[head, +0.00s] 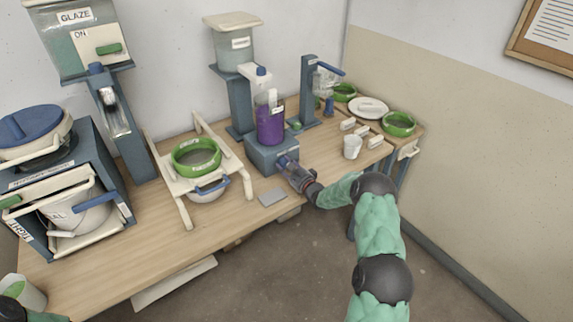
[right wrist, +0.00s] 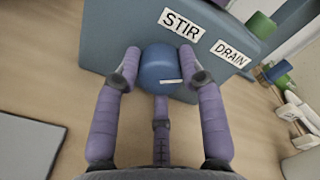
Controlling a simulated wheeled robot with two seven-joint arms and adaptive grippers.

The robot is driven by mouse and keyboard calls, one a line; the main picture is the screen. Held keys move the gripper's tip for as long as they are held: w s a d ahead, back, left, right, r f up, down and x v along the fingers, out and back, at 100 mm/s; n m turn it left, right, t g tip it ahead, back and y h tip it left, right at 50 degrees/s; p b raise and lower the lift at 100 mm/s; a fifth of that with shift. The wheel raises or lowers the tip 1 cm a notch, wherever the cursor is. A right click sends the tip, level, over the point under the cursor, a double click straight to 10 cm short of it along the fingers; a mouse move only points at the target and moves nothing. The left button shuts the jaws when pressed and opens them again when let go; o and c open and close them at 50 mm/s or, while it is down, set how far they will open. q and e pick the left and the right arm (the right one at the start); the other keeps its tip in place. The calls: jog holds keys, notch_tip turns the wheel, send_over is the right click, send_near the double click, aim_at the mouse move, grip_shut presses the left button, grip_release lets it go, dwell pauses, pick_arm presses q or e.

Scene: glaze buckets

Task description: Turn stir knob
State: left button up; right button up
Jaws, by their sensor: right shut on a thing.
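The stir knob (right wrist: 158,66) is a round blue knob with a small white mark, on the front of the blue-grey mixer base (right wrist: 110,30) under the STIR label (right wrist: 181,25). In the head view the mixer base (head: 262,152) carries a bottle of purple liquid (head: 270,126). My right gripper (right wrist: 158,72) is shut on the knob, with purple fingers on its left and right sides and a third finger below. In the head view my right gripper (head: 290,168) reaches the front of the mixer.
A DRAIN label (right wrist: 230,53) and a second blue knob (right wrist: 277,72) are to the right. A grey plate (head: 272,197) lies on the table left of my right gripper. A white cup (head: 352,147) stands to the right. A green sieve (head: 196,157) sits on a wooden stand.

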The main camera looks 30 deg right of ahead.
jog(key=shift+a+f+m, duration=0.15)
jog(key=shift+a+m, duration=0.15)
jog(key=shift+m, duration=0.2)
jog(key=o, duration=1.1)
jog(key=shift+o, duration=0.2)
jog(key=shift+d, duration=0.1)
jog(key=shift+s+d+r, duration=0.15)
jog(key=shift+s+r, duration=0.05)
jog(key=shift+s, duration=0.25)
jog(key=s, duration=1.1)
jog(key=shift+d+r, duration=0.15)
jog(key=shift+d, duration=0.1)
